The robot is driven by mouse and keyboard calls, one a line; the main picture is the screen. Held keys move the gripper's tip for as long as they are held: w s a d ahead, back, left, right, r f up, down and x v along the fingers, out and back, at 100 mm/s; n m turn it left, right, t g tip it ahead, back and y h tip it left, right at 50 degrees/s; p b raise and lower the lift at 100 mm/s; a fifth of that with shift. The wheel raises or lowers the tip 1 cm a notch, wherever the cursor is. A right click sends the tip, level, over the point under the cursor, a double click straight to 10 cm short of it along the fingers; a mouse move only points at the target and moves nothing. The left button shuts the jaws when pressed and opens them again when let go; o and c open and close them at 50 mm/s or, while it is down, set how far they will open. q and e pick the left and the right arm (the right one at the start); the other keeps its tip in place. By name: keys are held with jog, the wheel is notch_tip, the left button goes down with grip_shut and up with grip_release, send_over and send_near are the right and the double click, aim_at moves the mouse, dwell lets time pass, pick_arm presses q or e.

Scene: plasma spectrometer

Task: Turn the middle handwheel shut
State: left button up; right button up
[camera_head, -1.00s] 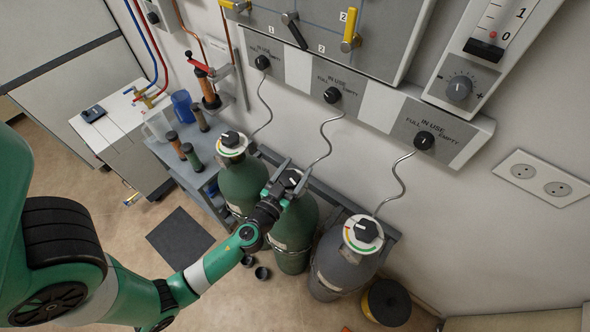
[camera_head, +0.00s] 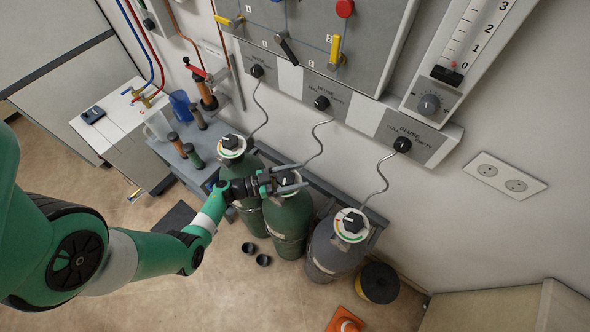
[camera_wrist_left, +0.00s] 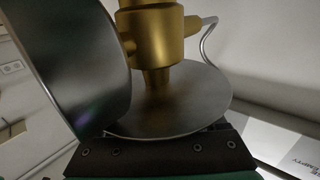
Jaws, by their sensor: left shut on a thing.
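The middle handwheel (camera_head: 287,179) is a dark knob with a white mark, on top of the middle green cylinder (camera_head: 290,217). My left gripper (camera_head: 297,178) reaches in from the left, one finger on each side of this handwheel, and is shut on it. The fingers partly hide the wheel and its dial. In the left wrist view a dark rounded wheel (camera_wrist_left: 75,65) fills the left, beside a brass valve body (camera_wrist_left: 152,40) and a grey round disc (camera_wrist_left: 180,100). My right gripper is not in view.
A green cylinder with its own handwheel (camera_head: 231,142) stands to the left, and a grey cylinder with a handwheel (camera_head: 352,222) to the right. Thin hoses (camera_head: 383,180) run up to the wall panel (camera_head: 360,117).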

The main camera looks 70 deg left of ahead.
pick_arm(q)
jog(key=m+g+h+b, duration=0.1)
jog(key=m+h+b, duration=0.1)
jog(key=h, duration=0.1)
jog(key=d+m+g+h+b, duration=0.1)
jog(key=m+g+h+b, duration=0.1)
jog(key=h, duration=0.1)
jog(key=s+m+g+h+b, duration=0.1)
jog(key=m+g+h+b, duration=0.1)
jog(key=m+h, duration=0.1)
jog(key=shift+d+h, duration=0.4)
jog(key=shift+h, duration=0.1)
jog(key=shift+r, duration=0.1)
jog(key=o, duration=1.3)
